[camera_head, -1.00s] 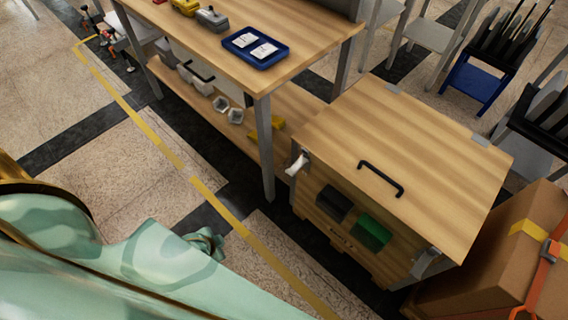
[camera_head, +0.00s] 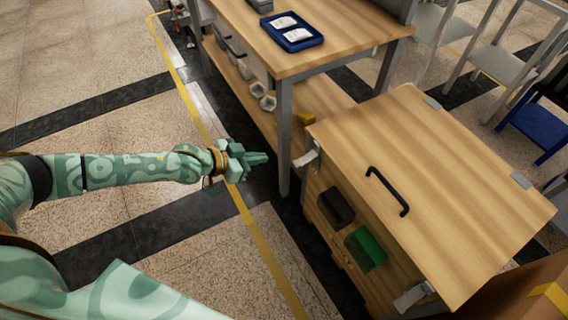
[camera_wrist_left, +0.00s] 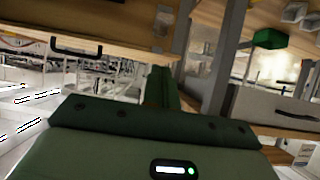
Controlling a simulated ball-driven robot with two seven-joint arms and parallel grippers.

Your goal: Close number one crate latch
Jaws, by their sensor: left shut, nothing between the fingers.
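The wooden crate (camera_head: 465,220) stands at the right in the head view, its lid down, with a black handle (camera_head: 386,191) on top. A pale latch (camera_head: 306,158) shows at its front left corner and another (camera_head: 412,297) at its front right corner. I cannot read a number on either, nor tell how each is set. My left gripper (camera_head: 262,158) is shut and empty, left of the front left latch and apart from it. In the left wrist view its dark green fingers (camera_wrist_left: 161,88) point ahead. My right gripper is not in view.
A wooden workbench (camera_head: 350,45) with a blue tray (camera_head: 291,47) stands behind; its leg (camera_head: 285,135) rises close to my left gripper. Black (camera_head: 337,207) and green (camera_head: 365,249) blocks sit on the crate's front. Floor left of the yellow line (camera_head: 190,105) is clear.

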